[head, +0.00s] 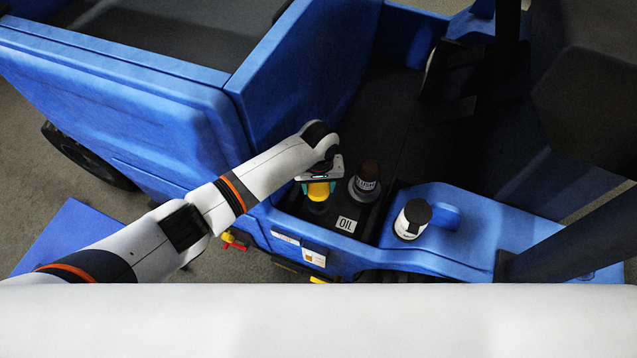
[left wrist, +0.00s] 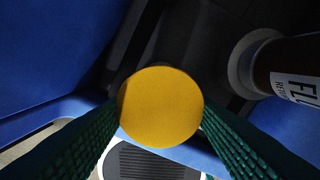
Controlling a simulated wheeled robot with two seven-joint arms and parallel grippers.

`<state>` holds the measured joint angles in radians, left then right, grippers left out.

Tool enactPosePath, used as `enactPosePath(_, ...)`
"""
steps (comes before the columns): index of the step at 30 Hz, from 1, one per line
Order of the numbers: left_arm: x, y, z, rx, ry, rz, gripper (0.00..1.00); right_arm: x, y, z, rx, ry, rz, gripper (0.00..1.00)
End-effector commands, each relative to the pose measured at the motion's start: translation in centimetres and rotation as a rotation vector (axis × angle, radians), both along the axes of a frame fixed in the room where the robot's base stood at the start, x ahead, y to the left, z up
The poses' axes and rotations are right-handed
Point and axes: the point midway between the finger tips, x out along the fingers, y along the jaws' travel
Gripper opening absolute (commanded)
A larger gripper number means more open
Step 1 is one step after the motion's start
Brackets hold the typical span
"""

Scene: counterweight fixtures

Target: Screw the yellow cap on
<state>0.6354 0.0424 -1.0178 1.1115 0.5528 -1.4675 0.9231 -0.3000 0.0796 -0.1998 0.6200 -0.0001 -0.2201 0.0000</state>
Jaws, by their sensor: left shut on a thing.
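The yellow cap (head: 318,191) is at the left end of the dark recess in the blue vehicle, above a dark round neck (head: 318,206). My left gripper (head: 319,180) points down over it, shut on the cap's sides. In the left wrist view the round yellow top (left wrist: 161,106) sits between the two green ribbed fingers (left wrist: 160,118). The cap hides what lies under it, so I cannot tell how it sits on the neck. My right gripper is not in view.
A dark bottle with a white label (head: 366,180) stands close to the right of the cap, in a grey ring. An OIL label (head: 346,224) lies in front. A white container with a black lid (head: 412,219) stands on the blue ledge (head: 470,228). A blue wall (head: 290,75) rises behind.

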Motion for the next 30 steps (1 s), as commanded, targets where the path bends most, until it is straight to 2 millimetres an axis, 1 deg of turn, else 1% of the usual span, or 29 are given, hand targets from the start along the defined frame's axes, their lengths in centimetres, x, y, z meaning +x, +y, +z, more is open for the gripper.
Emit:
enactPosePath(8, -0.02, -0.02, -0.01, 0.000, 0.000, 0.000, 0.31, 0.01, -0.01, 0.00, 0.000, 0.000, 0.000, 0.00)
enactPosePath(17, -0.04, -0.03, -0.73, 0.000, 0.001, -0.001, 0.31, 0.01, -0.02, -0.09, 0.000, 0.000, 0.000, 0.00)
enactPosePath(18, -0.04, -0.03, -0.78, 0.000, 0.000, -0.001, 0.55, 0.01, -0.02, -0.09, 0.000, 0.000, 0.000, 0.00)
enactPosePath(22, -0.02, -0.02, -0.73, 0.000, 0.000, -0.001, 0.76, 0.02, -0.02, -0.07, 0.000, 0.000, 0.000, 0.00)
enactPosePath(23, -0.02, -0.02, -0.73, 0.000, 0.000, -0.001, 0.78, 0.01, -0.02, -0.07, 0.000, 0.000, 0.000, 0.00)
enactPosePath(30, -0.01, -0.01, -0.70, 0.000, 0.000, -0.001, 0.78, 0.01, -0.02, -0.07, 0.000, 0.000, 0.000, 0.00)
